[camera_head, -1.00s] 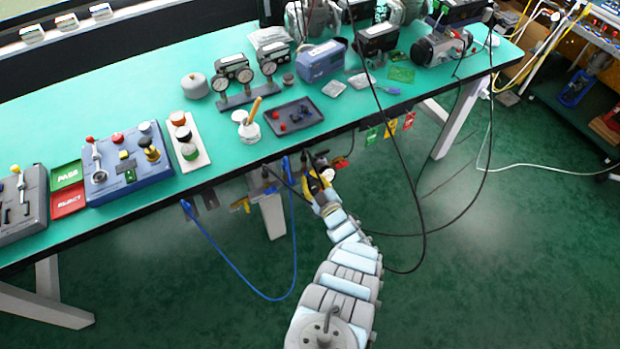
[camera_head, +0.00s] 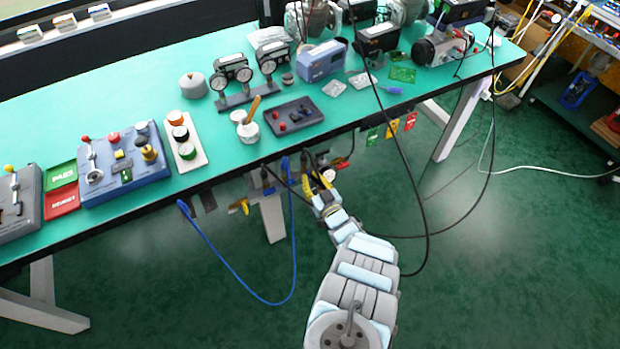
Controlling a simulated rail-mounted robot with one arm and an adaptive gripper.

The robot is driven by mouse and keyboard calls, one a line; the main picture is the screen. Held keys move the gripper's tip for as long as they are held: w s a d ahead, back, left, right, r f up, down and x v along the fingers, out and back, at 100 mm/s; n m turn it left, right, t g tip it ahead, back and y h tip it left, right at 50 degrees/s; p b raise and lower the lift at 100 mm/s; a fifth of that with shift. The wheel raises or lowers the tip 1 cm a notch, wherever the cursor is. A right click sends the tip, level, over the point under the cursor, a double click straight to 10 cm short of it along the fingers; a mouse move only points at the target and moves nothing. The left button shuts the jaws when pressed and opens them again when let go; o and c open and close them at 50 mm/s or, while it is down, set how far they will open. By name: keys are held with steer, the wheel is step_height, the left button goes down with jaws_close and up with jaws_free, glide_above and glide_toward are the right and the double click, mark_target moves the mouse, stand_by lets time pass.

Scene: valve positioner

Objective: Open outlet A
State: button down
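My gripper (camera_head: 316,181) is at the front edge of the green-topped bench, small and far from the camera. Its yellow and dark parts show, but its fingers are too small to tell whether they are open or shut. Dark fittings with a blue hose (camera_head: 285,167) and black cables hang below the bench edge, just left of my gripper. I cannot read a label for outlet A, and I cannot tell which fitting it is. My gripper may hide part of the fittings; contact cannot be made out.
On the bench (camera_head: 330,133) are a dark tray (camera_head: 293,116), a gauge stand (camera_head: 247,95) and a blue control box (camera_head: 125,165). Black cables (camera_head: 420,185) hang right of my arm. Red, yellow and green tags (camera_head: 392,128) hang at the edge.

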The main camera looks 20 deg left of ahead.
steer(key=c, duration=1.2)
jaws_free()
steer(key=shift+a, duration=0.1)
steer(key=shift+o, duration=0.2)
steer(key=v, duration=0.8)
steer(key=shift+f, duration=0.35)
steer(key=shift+s+d+r, duration=0.3)
steer(key=shift+d+r, duration=0.05)
steer(key=shift+d, duration=0.15)
steer(key=shift+v, duration=1.4)
steer(key=shift+s, duration=0.1)
